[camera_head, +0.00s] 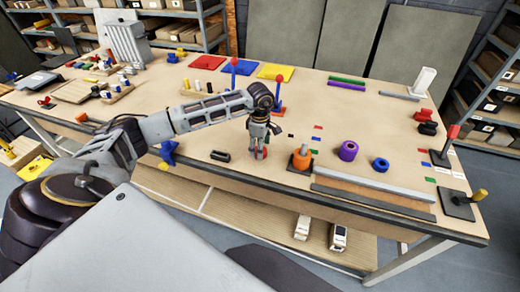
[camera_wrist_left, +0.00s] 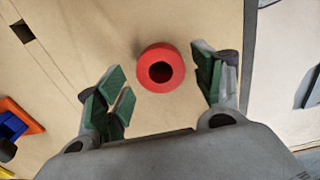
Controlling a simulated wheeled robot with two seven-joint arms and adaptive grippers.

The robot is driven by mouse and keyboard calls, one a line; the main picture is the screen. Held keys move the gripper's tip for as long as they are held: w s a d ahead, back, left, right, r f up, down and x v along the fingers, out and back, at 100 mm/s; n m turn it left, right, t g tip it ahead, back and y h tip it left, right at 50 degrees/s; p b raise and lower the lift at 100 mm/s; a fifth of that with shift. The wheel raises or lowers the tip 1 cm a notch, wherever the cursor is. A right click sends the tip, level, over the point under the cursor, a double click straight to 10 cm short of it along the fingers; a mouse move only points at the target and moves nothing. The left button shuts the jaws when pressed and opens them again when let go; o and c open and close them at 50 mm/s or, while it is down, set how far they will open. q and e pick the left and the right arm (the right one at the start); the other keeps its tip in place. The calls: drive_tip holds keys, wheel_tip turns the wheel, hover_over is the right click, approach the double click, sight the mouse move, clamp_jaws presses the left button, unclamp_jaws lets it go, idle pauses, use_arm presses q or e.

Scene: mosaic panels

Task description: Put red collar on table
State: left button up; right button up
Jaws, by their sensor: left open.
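The red collar (camera_wrist_left: 145,80), a short ring with a dark round hole, lies flat on the wooden table (camera_wrist_left: 190,25) in the left wrist view. In the head view only a bit of the red collar (camera_head: 264,153) shows beneath my gripper. My left gripper (camera_head: 260,150) points down over it. In the left wrist view the green-padded fingers of my left gripper (camera_wrist_left: 161,88) are spread apart, one to each side of the collar. The gap between them is empty except for the collar below. My right gripper is not in view.
An orange collar (camera_head: 301,160) sits on a peg stand right of my gripper. A purple collar (camera_head: 348,150) and a blue collar (camera_head: 380,164) stand farther right. A black block (camera_head: 220,156) lies to the left. A grey rail (camera_head: 375,183) runs along the front edge.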

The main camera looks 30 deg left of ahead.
use_arm(q)
wheel_tip(320, 180, up, 11)
drive_tip(key=b, duration=0.2)
drive_tip(key=shift+f, duration=0.2)
